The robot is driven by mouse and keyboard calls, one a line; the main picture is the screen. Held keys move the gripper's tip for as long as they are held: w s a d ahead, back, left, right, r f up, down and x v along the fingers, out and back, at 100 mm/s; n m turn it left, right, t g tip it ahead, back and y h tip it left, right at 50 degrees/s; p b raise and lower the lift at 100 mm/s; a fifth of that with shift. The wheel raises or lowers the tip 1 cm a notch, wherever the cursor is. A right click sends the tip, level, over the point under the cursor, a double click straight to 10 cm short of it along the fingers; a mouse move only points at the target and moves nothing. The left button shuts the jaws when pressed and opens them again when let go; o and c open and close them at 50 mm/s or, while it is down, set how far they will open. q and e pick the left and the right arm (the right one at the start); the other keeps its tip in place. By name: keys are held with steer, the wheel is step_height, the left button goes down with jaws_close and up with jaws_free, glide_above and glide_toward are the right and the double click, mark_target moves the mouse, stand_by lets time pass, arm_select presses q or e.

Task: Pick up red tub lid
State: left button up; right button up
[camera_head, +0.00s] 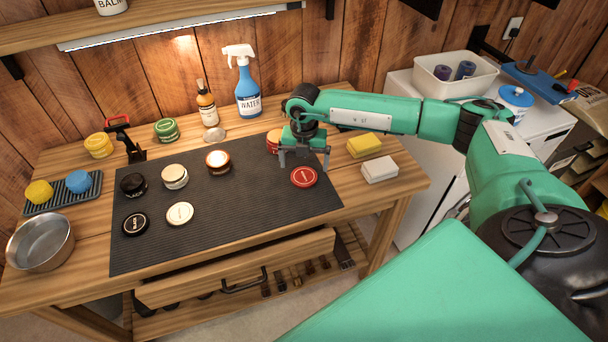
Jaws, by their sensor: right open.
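The red tub lid (303,178) lies flat on the right part of the dark ribbed mat (240,205). My right gripper (305,165) points down just behind and above it, with its two fingers spread apart and nothing between them. I cannot tell its exact height over the lid. A red tub (273,141) stands behind the gripper, partly hidden by it. My left gripper is not in view.
Black (135,223) and cream (180,214) lids lie on the mat, with open tubs behind them. A yellow sponge (364,146) and a white block (380,170) sit right of the mat. A blue spray bottle (248,93) and a brown bottle (207,110) stand behind. The mat's front middle is clear.

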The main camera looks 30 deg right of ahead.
mark_target(304, 176)
steer(key=shift+d+f+p, duration=0.1)
steer(key=shift+f+p, duration=0.25)
steer(key=f, duration=0.2)
steer(key=f+p, duration=0.1)
steer(key=shift+w+d+f, duration=0.1)
steer(key=shift+w+f, duration=0.2)
steer(key=shift+f, duration=0.35)
steer(key=c, duration=1.1)
